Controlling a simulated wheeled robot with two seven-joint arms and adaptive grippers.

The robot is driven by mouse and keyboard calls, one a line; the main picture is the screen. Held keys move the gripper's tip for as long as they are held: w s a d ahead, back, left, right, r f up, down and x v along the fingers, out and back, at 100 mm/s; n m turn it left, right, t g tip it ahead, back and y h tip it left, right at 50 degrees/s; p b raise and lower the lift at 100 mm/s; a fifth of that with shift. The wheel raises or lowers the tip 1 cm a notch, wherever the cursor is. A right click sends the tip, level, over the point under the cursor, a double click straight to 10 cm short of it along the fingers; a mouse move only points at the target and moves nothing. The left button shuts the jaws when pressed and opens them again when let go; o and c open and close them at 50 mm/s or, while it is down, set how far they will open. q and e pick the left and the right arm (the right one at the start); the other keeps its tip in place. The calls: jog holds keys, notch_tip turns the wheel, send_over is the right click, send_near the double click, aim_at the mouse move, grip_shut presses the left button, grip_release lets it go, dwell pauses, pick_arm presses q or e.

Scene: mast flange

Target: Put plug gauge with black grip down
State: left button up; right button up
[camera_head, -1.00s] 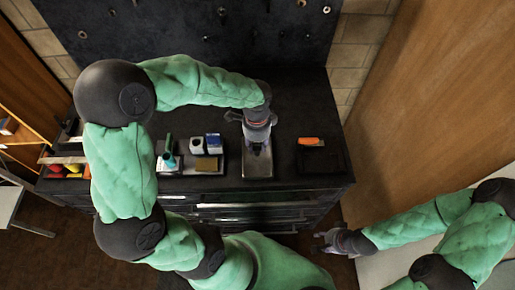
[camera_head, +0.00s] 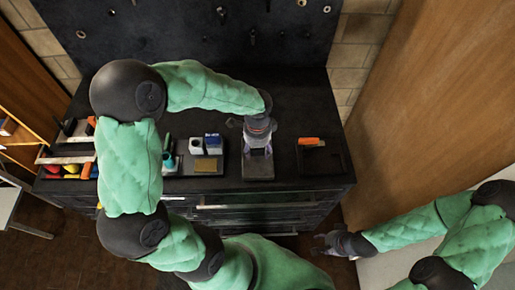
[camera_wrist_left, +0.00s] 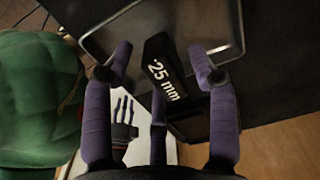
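The plug gauge (camera_wrist_left: 161,68) shows in the left wrist view as a black part marked "25 mm". It is over the metal-rimmed tray (camera_wrist_left: 241,25), between the purple fingers of my left gripper (camera_wrist_left: 163,60). Gaps show between it and the two side fingertips, so the gripper looks open around it. Whether it rests on the tray floor is hard to tell. In the head view my left gripper (camera_head: 257,152) is over the tray (camera_head: 258,173) and hides the gauge. My right gripper (camera_head: 320,246) is empty, fingers spread, low in front of the cabinet.
Left of the tray, a holder has white and blue-topped boxes (camera_head: 213,143) and a tan block (camera_head: 206,164). Right of it, a dark tray (camera_head: 327,160) has an orange item (camera_head: 310,141). A dark pegboard (camera_head: 180,35) stands behind. The bench behind the right tray is clear.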

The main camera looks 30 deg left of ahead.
pick_arm(q)
jog(key=shift+r, duration=0.55)
notch_tip(320, 180, up, 11)
jog(key=p, duration=0.2)
jog(key=shift+r+p, duration=0.15)
jog(key=shift+p, duration=0.25)
